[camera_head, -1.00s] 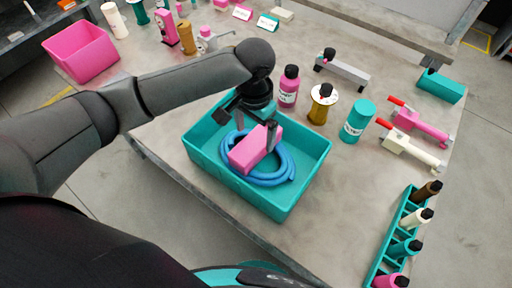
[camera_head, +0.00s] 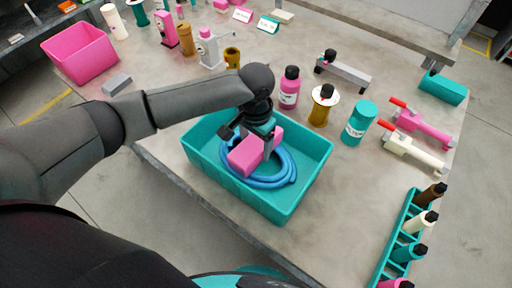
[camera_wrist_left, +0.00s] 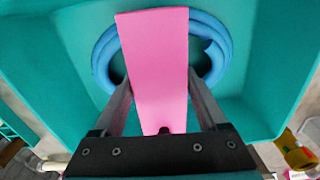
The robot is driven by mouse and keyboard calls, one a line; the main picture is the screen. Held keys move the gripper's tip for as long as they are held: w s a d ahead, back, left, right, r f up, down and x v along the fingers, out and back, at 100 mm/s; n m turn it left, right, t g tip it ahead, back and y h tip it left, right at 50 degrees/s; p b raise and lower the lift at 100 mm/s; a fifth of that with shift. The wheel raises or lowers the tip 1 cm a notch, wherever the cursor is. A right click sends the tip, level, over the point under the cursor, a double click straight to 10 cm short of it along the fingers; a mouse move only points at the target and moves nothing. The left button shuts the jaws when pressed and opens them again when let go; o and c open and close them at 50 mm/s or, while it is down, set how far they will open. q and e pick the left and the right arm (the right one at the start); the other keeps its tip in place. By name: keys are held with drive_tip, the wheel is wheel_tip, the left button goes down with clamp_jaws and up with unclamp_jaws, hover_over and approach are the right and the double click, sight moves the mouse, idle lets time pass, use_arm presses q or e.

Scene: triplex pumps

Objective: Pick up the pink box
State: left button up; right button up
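The pink box (camera_head: 246,157) is between the two fingers of my left gripper (camera_head: 262,146), over the teal bin (camera_head: 208,176). In the left wrist view the pink box (camera_wrist_left: 155,60) is long and the fingers press along both its sides, so the gripper is shut on it. A coiled blue hose (camera_head: 286,172) lies in the bin, below and around the box; it also shows in the left wrist view (camera_wrist_left: 104,62). The box looks slightly tilted, its lower end near the hose; whether it touches is unclear. My right gripper is not in view.
A teal bottle rack (camera_head: 382,258) stands at the lower right. A pink bin (camera_head: 84,52) is at the upper left.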

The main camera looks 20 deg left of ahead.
use_arm(q)
drive_tip(key=c, duration=1)
drive_tip(key=shift+c, duration=0.2)
drive_tip(key=shift+r, duration=0.15)
